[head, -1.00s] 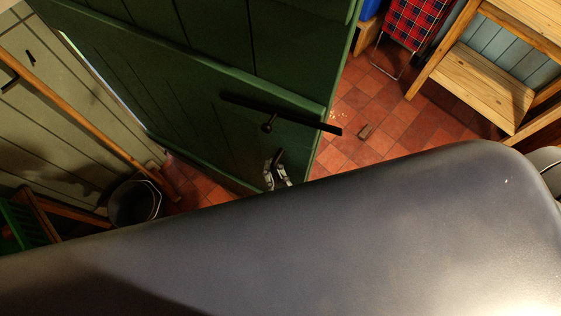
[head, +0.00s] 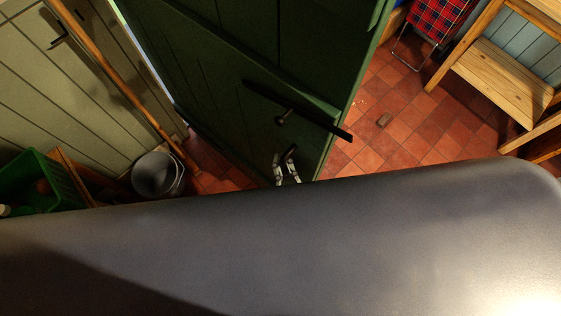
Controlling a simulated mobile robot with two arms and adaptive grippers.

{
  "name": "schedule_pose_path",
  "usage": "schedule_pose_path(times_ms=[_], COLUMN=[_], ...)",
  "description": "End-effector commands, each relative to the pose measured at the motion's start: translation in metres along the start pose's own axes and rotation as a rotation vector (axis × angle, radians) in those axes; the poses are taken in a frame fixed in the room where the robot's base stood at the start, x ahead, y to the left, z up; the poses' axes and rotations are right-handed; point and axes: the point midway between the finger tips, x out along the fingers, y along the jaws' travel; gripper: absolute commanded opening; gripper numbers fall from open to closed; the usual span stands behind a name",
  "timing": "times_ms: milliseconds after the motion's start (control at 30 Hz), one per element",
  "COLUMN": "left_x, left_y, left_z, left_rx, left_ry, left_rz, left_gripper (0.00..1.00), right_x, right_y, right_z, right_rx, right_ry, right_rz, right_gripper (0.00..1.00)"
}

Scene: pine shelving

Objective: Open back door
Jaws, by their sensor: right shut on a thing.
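The back door (head: 215,75) is dark green and planked. It stands at an angle into the room, and a thin bright strip shows along its left edge. A long dark latch bar (head: 318,123) with a small knob crosses its lower right part and sticks out past the right edge. My right gripper (head: 286,165) has pale metal fingers and is just below the latch bar, in front of the door face. It is shut on a small dark part that I take to be the door handle. Its wrist is hidden below. My left gripper is not in view.
A grey bucket (head: 157,174) and a green crate (head: 38,182) stand at left, beside a leaning wooden pole (head: 128,94). Right of the door, red tiled floor (head: 410,110) is open, with a small brown block (head: 383,120). A pine shelf (head: 505,80) is at right.

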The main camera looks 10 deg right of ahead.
Motion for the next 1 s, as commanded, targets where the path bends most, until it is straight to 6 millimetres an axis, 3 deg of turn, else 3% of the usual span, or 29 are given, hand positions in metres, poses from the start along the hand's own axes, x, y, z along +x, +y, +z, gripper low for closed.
schedule_pose_path(times_ms=[67,100,167,567,733,1000], left_x=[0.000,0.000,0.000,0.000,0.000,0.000], left_y=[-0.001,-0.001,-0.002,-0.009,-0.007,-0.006], left_z=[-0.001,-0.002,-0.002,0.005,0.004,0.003], left_rx=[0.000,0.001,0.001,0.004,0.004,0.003], left_ry=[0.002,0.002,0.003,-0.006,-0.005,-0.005], left_rz=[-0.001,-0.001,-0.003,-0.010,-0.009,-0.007], left_gripper=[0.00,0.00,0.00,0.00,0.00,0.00], right_x=[-0.006,-0.006,-0.005,-0.006,-0.030,-0.088], right_y=[0.004,0.004,0.004,0.002,0.002,0.003], right_z=[0.007,0.007,0.007,0.003,0.004,0.004], right_rx=[-0.005,-0.004,-0.004,0.000,0.000,0.000], right_ry=[-0.017,-0.017,-0.016,-0.008,-0.011,-0.011], right_rz=[0.004,0.004,0.004,0.002,0.002,0.002], right_gripper=[0.00,0.18,0.31,0.32,0.32,0.32])
